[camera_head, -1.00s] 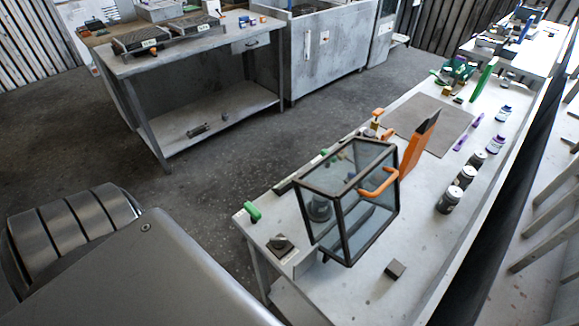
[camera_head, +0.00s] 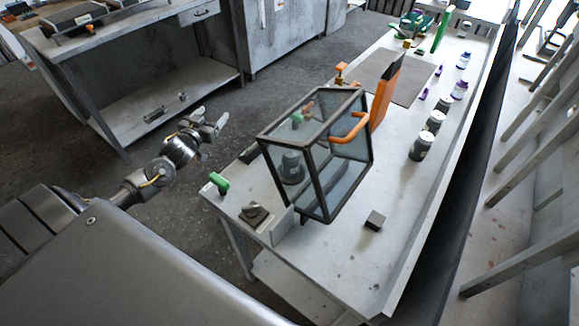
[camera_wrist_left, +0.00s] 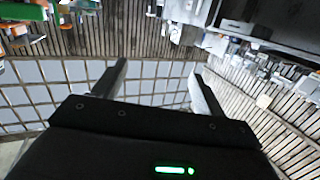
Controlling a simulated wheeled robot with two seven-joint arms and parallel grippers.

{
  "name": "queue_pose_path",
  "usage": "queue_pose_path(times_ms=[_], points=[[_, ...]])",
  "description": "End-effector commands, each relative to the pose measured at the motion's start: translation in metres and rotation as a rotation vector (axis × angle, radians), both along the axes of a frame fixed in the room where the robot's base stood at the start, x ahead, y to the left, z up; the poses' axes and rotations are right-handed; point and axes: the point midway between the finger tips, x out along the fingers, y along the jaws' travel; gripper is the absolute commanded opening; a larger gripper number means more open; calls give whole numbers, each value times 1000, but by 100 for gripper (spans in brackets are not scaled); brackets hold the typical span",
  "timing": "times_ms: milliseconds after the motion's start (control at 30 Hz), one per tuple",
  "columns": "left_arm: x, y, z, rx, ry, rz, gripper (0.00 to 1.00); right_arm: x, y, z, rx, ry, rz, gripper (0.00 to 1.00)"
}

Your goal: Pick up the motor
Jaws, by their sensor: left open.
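A grey cylindrical part (camera_head: 291,167), which may be the motor, stands inside a dark-framed glass case (camera_head: 327,205) on the long bench. It shows only through the glass, so its details are unclear. The case has an orange handle (camera_head: 350,130). My left gripper (camera_head: 212,118) is over the floor, left of the bench and apart from the case. In the left wrist view its two fingers (camera_wrist_left: 159,66) are spread with nothing between them. My right gripper is out of view.
Another workbench (camera_head: 130,45) stands at the back left. Open floor lies between.

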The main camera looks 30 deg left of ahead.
Motion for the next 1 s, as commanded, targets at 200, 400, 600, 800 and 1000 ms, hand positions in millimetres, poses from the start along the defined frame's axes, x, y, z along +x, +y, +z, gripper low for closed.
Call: queue_pose_path(times_ms=[200,400,600,800,1000], points=[[-38,-155,63,180,194,-387,72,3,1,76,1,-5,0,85],[-88,-237,39,37,283,-557,72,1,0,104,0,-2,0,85],[-108,-264,28,-34,310,-608,72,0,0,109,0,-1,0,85],[-98,-268,23,-38,309,-606,72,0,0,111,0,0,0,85],[-71,-279,12,-38,309,-605,72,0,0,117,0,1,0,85]])
